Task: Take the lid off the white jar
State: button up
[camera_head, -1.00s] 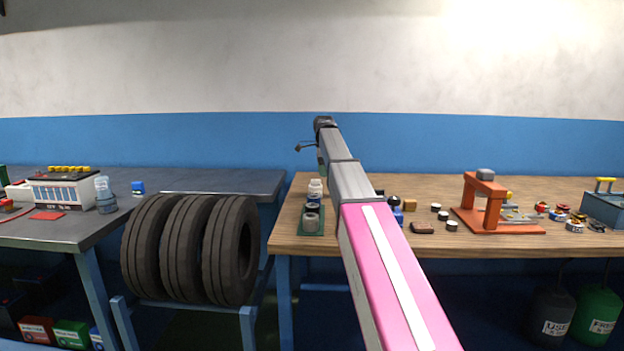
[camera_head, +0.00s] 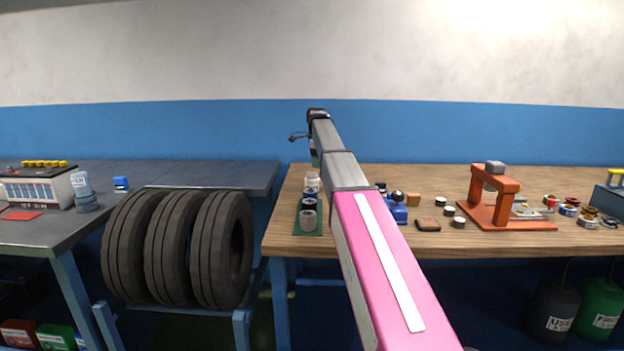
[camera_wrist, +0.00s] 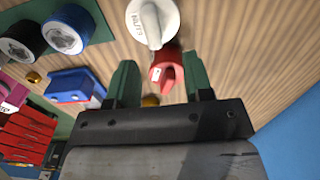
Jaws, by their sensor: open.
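A white rounded object with dark lettering and a raised, bar-like part, which looks like the white jar (camera_wrist: 152,20), stands at the top of the wrist view. Its lid cannot be told apart clearly. My gripper (camera_wrist: 162,85) is open, its two green fingers apart. A red piece with a small white mark (camera_wrist: 165,68) shows between and a little beyond the fingers; I see no contact. In the head view my arm reaches over the wooden bench and hides most of my gripper. A pale jar (camera_head: 312,181) there stands left of the arm; whether it is the same one is unclear.
A green mat (camera_wrist: 88,18) holds round containers, a black one (camera_wrist: 20,45) and a blue one (camera_wrist: 66,32). A blue-and-red object (camera_wrist: 76,87) lies left of the fingers. An orange press (camera_head: 490,200) stands right on the wooden bench (camera_head: 390,242). Tyres (camera_head: 180,250) stand left.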

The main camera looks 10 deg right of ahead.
aim_at(312, 176)
jog(key=f, duration=0.5)
jog(key=shift+s+d, duration=0.1)
jog(key=shift+s, duration=0.2)
grip_shut()
jog(key=shift+r, duration=0.15)
